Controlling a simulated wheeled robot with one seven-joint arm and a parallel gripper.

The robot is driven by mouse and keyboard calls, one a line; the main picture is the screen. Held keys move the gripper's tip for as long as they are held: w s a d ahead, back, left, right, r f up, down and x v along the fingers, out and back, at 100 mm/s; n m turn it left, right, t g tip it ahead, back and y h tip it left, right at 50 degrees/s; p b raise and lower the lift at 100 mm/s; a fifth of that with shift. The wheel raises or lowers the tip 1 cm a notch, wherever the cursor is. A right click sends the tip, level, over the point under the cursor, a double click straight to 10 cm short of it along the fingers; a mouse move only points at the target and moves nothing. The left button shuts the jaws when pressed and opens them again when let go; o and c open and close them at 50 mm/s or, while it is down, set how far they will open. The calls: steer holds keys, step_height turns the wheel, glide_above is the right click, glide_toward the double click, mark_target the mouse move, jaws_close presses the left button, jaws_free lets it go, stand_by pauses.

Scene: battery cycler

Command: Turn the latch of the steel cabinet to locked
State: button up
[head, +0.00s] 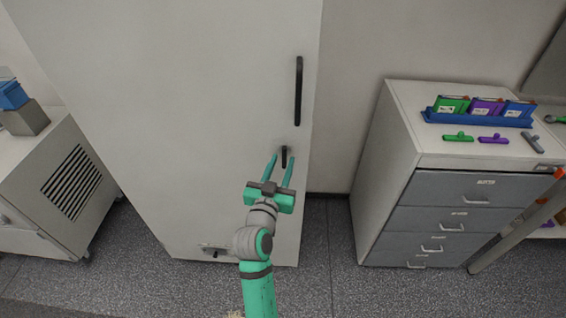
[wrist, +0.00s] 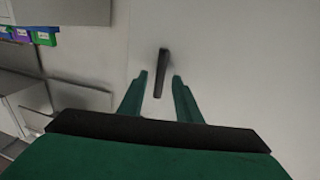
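The steel cabinet (head: 200,110) is tall and pale, with its door closed and facing me. Its latch (head: 284,155) is a small dark lever low on the door's right side, below a long black handle (head: 299,90). The lever hangs about vertical in the head view. My gripper (head: 280,158) is at the latch, open, with its two green fingers pointing at the door. In the wrist view the dark latch (wrist: 161,72) lies between and slightly beyond the fingertips (wrist: 160,76). I cannot tell whether either finger touches it.
A drawer unit (head: 400,150) stands to the right, with a blue tray (head: 480,119) of coloured boxes and several small tools on top. A vented unit (head: 50,190) stands to the left. Grey floor (head: 325,240) is clear between cabinet and drawers.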

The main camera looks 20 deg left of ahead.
steer(key=shift+w+a, duration=0.1)
steer(key=shift+w, duration=0.25)
jaws_close()
